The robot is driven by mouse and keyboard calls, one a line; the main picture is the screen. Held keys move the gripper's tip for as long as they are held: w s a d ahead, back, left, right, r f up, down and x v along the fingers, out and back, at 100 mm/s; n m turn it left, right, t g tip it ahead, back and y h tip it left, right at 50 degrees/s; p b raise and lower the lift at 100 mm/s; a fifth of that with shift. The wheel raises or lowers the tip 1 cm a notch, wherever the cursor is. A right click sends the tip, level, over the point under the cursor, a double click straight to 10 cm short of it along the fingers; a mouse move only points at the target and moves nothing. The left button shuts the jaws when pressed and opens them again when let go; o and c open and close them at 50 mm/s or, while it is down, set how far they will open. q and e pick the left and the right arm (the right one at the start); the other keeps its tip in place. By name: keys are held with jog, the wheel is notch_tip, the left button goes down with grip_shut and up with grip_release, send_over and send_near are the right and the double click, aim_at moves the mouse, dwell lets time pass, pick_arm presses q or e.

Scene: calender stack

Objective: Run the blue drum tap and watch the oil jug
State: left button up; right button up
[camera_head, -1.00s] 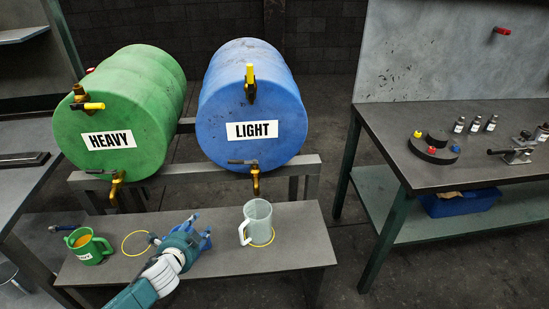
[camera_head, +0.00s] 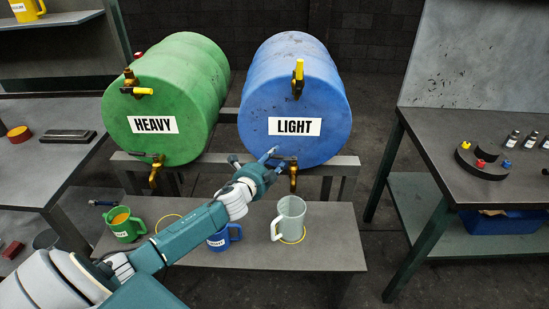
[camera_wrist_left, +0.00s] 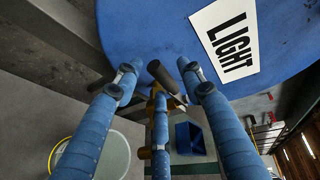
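The blue drum (camera_head: 294,90) labelled LIGHT lies on a rack. Its brass tap (camera_head: 293,178) at the lower front has a dark lever (camera_head: 284,158). My left gripper (camera_head: 255,161) is at the tap, its fingers spread. In the left wrist view the gripper (camera_wrist_left: 160,88) has its fingers around the dark lever end (camera_wrist_left: 158,73); contact is unclear. The clear jug (camera_head: 289,220) stands upright on the low bench, below the tap, at a yellow ring (camera_head: 303,237). No oil stream shows and the jug looks empty. My right gripper is out of view.
On the low bench (camera_head: 335,250) stand a blue mug (camera_head: 219,240), partly behind my left arm, and a green mug (camera_head: 125,228) holding orange liquid. The green HEAVY drum (camera_head: 165,95) is at left. A yellow valve (camera_head: 299,72) tops the blue drum's face. A workbench (camera_head: 470,135) stands right.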

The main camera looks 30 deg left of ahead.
pick_arm(q)
jog(key=shift+w+f, duration=0.1)
jog(key=shift+w, duration=0.35)
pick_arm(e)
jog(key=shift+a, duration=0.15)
pick_arm(q)
jog(key=shift+a, duration=0.1)
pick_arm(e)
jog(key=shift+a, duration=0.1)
pick_arm(q)
grip_shut()
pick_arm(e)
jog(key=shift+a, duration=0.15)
